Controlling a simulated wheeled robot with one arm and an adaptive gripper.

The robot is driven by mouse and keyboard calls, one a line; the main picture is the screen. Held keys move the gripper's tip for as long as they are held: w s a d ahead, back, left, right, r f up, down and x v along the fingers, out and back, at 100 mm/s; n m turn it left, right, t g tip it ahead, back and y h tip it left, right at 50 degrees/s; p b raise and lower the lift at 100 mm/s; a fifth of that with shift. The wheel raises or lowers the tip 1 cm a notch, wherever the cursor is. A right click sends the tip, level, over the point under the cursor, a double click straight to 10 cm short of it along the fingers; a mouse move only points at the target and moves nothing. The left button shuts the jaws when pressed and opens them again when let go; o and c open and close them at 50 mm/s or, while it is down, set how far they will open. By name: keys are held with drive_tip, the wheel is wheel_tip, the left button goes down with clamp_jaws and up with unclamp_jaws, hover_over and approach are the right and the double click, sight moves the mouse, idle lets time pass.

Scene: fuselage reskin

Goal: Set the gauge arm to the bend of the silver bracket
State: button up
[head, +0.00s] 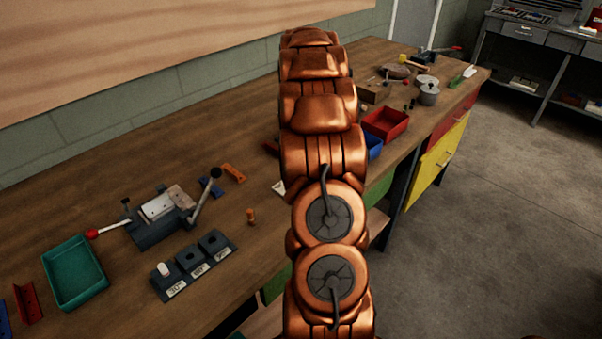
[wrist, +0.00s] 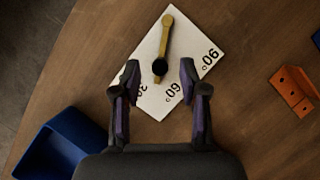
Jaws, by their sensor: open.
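The gauge is a white plate (wrist: 188,42) with printed numbers and a brass arm (wrist: 164,42). The arm's round end is near the plate's top corner. Its black knob (wrist: 160,67) points down toward the marks, nearest the lower ones; the exact reading is unclear. My gripper (wrist: 160,75) is open, its fingers on either side of the knob, apparently not touching. In the head view, a corner of the white plate (head: 279,188) shows beside my arm, which hides the rest. A silver-white piece (head: 157,206) sits in the bending tool; I cannot tell whether it is the silver bracket.
A blue bin (wrist: 62,145) is left of the gauge, and an orange bracket (wrist: 292,90) right. The bending tool (head: 150,232) has levers. Blocks labelled with angles (head: 197,262) stand before it, near a green tray (head: 76,276). A red bin (head: 387,123) is farther along the bench.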

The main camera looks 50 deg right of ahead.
drive_tip(key=v, duration=0.6)
idle(0.7)
